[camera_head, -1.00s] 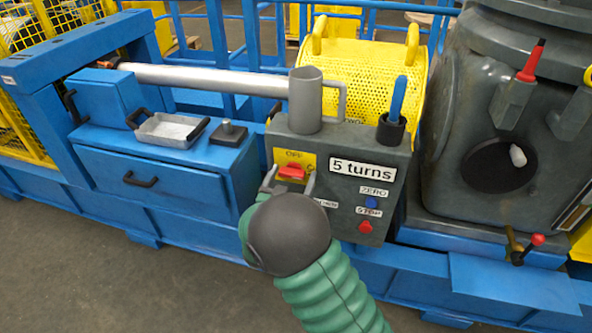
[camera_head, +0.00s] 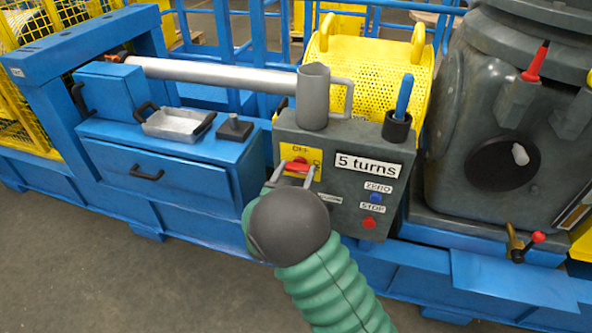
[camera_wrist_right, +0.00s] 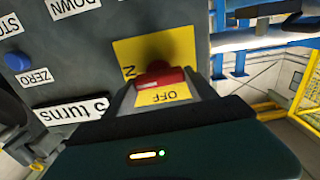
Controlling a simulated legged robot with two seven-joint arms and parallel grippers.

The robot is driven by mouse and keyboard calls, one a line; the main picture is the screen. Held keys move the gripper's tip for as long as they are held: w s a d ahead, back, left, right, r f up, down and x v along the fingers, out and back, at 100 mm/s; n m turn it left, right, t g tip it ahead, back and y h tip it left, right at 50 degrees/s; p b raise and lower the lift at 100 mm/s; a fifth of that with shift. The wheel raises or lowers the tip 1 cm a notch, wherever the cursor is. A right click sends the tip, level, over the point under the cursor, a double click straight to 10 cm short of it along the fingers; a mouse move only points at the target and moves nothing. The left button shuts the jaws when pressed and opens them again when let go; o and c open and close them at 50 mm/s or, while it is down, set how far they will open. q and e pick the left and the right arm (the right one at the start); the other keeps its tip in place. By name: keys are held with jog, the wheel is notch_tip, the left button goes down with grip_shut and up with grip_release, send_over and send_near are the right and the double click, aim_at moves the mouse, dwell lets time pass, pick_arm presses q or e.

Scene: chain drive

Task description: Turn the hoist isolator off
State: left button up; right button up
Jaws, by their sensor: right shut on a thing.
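The hoist isolator is a red knob (camera_head: 297,164) on a yellow plate (camera_head: 288,153) at the upper left of the grey control panel's front. My right gripper (camera_head: 293,172) reaches up to it from below, its two thin fingers on either side of the knob and shut on it. In the right wrist view the red knob (camera_wrist_right: 160,76) sits between the grey fingers, with an OFF label on the yellow plate (camera_wrist_right: 125,52) and part of another label ending in N. The knob's exact angle is hard to tell. My left gripper is not in view.
The panel (camera_head: 350,205) also has a "5 turns" display (camera_head: 367,166), a blue ZERO button (camera_head: 376,197) and a red STOP button (camera_head: 369,223). A grey jug (camera_head: 313,98) and a blue-handled tool in a black cup (camera_head: 397,124) stand on top. A blue drawer unit is at left.

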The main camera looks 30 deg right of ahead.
jog(key=n+p, duration=0.7)
jog(key=p, duration=0.3)
jog(key=shift+a+n, duration=0.15)
jog(key=shift+n, duration=0.25)
jog(key=n+p, duration=0.2)
jog(key=shift+w+n+p, duration=0.1)
jog(key=shift+n+p, duration=0.2)
jog(key=shift+n, duration=0.1)
jog(key=n+p, duration=0.2)
jog(key=n, duration=0.1)
jog(key=shift+f, duration=0.2)
jog(key=shift+a+f+n+p, duration=0.15)
jog(key=shift+n+p, duration=0.5)
jog(key=shift+n, duration=1.25)
jog(key=shift+f, duration=0.15)
jog(key=o, duration=1.1)
jog(key=shift+o, duration=1.3)
jog(key=shift+w, duration=0.1)
jog(key=shift+r, duration=0.2)
